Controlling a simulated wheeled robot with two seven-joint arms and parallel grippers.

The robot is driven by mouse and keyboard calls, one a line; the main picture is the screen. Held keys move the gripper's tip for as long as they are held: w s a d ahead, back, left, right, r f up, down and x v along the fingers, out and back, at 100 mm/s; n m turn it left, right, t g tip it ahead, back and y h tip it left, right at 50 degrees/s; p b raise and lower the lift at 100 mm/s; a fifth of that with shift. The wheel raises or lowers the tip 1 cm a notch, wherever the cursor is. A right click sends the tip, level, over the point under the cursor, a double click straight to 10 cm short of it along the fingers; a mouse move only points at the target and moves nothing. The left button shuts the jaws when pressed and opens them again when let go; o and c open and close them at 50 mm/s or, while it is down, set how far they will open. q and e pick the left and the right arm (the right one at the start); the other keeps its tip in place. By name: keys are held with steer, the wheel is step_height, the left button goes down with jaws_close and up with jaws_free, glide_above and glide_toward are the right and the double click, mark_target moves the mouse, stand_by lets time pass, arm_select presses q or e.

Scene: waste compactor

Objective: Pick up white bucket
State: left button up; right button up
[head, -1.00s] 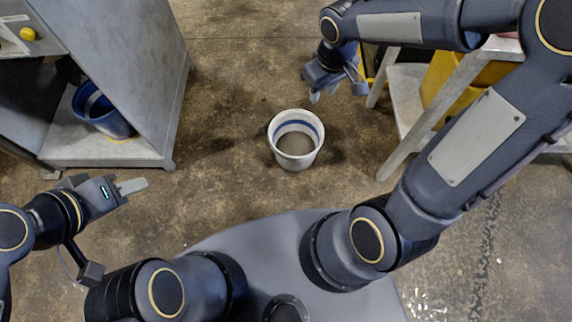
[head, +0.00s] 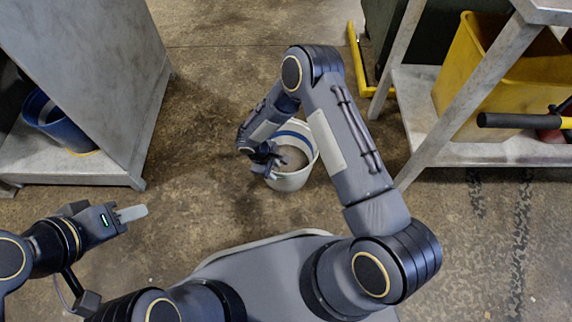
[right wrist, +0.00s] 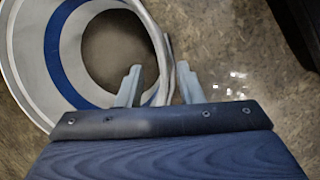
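The white bucket (head: 289,183) stands upright on the floor in the head view, with a blue band inside. My right arm partly covers it. My right gripper (head: 272,161) is at the bucket's left rim. In the right wrist view the bucket (right wrist: 30,45) fills the upper left. The open fingers of my right gripper (right wrist: 158,85) lie on either side of its rim, one inside and one outside, with visible gaps. My left gripper (head: 131,213) is over the floor at the left, away from the bucket. Its fingertips look like one pale block, so its opening is unclear.
A grey metal cabinet (head: 85,60) at the left holds a blue bucket (head: 58,121) on its low shelf. A metal frame shelf (head: 425,120) with a yellow bin (head: 485,75) stands at the right. The floor between them is clear around the white bucket.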

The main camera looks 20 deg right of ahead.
mark_target(277, 175)
steer(key=b+x, duration=0.2)
steer(key=x, duration=0.3)
steer(key=shift+a+f+b, duration=0.1)
steer(key=shift+f+b, duration=0.05)
steer(key=shift+b, duration=0.25)
jaws_close()
steer(key=shift+w, duration=0.15)
stand_by(0.7)
steer(key=shift+r, duration=0.2)
